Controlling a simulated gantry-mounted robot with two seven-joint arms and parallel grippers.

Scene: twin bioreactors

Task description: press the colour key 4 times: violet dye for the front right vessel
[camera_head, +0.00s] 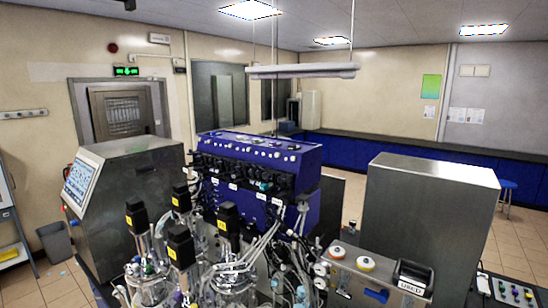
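Several glass vessels with black motor heads and yellow labels stand at the lower left of the head view. One motor head (180,246) is nearest to me, and another motor head (229,220) is to its right. A glass vessel (232,284) shows below the right one, partly behind tubing. I cannot tell for sure which is the front right vessel. A small panel with coloured buttons (512,292) lies at the lower right edge, partly cut off. Its key colours are too small to read, and no violet key can be made out. Neither gripper is in view.
A blue control unit (262,150) with many tubes stands behind the vessels. A steel cabinet with a screen (80,187) is at left. A large steel box (430,220) stands at right, beside a black holder marked USED (413,275).

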